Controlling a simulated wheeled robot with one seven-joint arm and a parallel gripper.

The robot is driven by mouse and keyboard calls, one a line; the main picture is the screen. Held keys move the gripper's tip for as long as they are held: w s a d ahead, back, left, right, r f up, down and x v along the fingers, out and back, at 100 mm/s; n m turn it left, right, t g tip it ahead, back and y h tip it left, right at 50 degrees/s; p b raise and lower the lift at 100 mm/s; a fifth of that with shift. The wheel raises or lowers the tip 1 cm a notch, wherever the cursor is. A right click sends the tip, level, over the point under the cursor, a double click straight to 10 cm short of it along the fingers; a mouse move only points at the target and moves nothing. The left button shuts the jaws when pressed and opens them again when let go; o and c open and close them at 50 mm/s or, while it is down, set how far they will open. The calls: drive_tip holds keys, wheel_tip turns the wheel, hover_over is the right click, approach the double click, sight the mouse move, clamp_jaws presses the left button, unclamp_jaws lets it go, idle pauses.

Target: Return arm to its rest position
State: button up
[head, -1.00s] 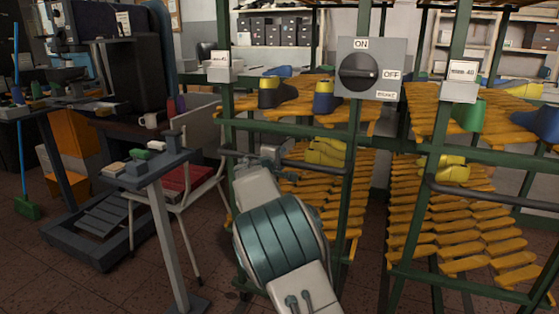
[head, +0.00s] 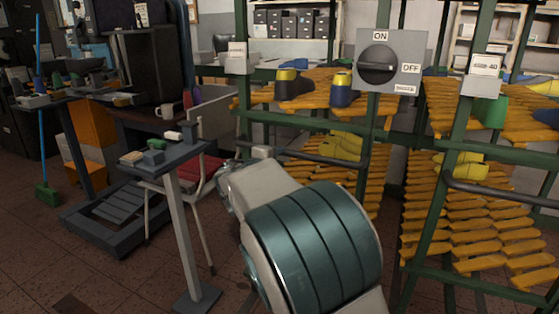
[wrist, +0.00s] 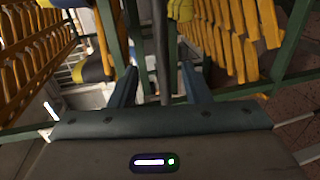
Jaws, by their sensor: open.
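My gripper (wrist: 160,88) shows in the wrist view with its two fingers apart. A grey rail of the rack (wrist: 162,50) runs behind the gap between the fingers; I cannot tell how far off it is. Nothing is seen held. In the head view my arm fills the lower middle, in front of the green rack, and hides the gripper's fingers.
The green rack (head: 245,128) holds orange slats (head: 420,225) and several shoe lasts, such as a blue and yellow one (head: 341,90). A switch box (head: 390,62) hangs on it. A small grey stand (head: 185,230) and a chair (head: 205,215) are left of my arm. Floor is open at lower left.

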drive_tip(key=s+d+r+m+g+p, duration=0.4)
drive_tip(key=s+d+p, duration=0.2)
drive_tip(key=d, duration=0.4)
drive_tip(key=s+d+r+m+g+p, duration=0.35)
drive_tip(key=s+d+p, duration=0.35)
drive_tip(key=d, duration=0.4)
drive_tip(key=s+d+r+m+g+y+p, duration=0.1)
drive_tip(key=s+r+m+g+y+p, duration=0.1)
drive_tip(key=s+p, duration=0.5)
drive_tip(key=s+r+m+g+y+p, duration=0.2)
drive_tip(key=s+p, duration=0.5)
drive_tip(key=s, duration=1.1)
wheel_tip(320, 180, up, 3)
drive_tip(key=m+y, duration=0.1)
drive_tip(key=m, duration=0.1)
drive_tip(key=shift+d+r+m+p, duration=0.2)
drive_tip(key=shift+d+m+p, duration=0.1)
drive_tip(key=shift+d+m, duration=0.05)
drive_tip(key=shift+g, duration=0.25)
